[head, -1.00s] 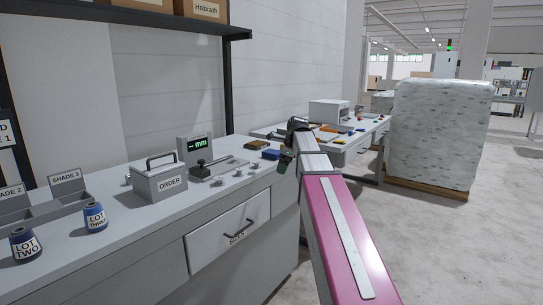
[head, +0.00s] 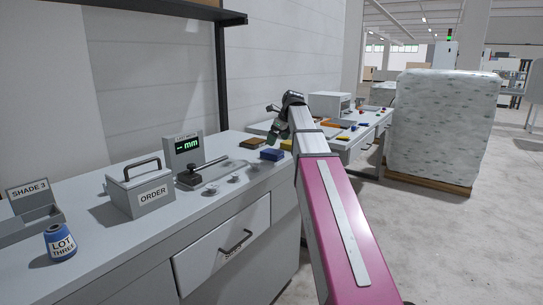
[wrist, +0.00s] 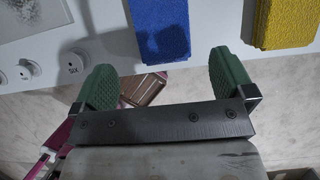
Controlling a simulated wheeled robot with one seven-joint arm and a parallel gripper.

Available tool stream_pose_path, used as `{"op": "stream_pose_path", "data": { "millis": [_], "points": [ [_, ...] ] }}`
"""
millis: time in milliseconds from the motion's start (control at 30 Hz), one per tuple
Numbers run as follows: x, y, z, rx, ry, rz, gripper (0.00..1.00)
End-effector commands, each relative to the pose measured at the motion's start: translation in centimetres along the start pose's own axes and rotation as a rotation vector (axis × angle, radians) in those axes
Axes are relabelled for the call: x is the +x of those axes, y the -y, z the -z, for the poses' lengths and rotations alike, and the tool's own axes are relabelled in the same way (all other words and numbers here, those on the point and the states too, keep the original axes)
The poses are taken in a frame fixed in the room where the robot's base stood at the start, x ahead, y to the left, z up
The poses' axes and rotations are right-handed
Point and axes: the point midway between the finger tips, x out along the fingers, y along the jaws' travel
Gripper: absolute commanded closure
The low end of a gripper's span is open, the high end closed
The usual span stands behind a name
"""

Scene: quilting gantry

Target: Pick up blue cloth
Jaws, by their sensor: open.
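The blue cloth (head: 272,154) is a small folded block lying near the front edge of the grey counter (head: 120,228). In the wrist view the blue cloth (wrist: 160,28) is at the top, just beyond and between the two green finger pads. My gripper (wrist: 165,78) is open and empty, its fingers apart with nothing between them but the view down past the counter edge. In the head view my gripper (head: 278,122) is near the far end of the counter, above and beside the cloth; its fingertips are hard to make out there.
A yellow cloth (wrist: 283,22) lies to the right of the blue one, and a brown cloth (head: 252,143) lies behind it. Round weights (head: 236,180), a gauge with a display (head: 184,150) and an ORDER box (head: 141,189) stand left. A wrapped pallet (head: 440,125) stands on the floor right.

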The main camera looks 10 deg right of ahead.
Motion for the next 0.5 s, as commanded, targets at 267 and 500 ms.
{"op": "stream_pose_path", "data": {
  "millis": [267,500],
  "points": [
    [2.5,0.0,-0.1,-0.001,-0.001,0.0,0.0],
    [5.2,0.3,-0.5,-0.001,-0.001,-0.001,0.0]
  ]
}}
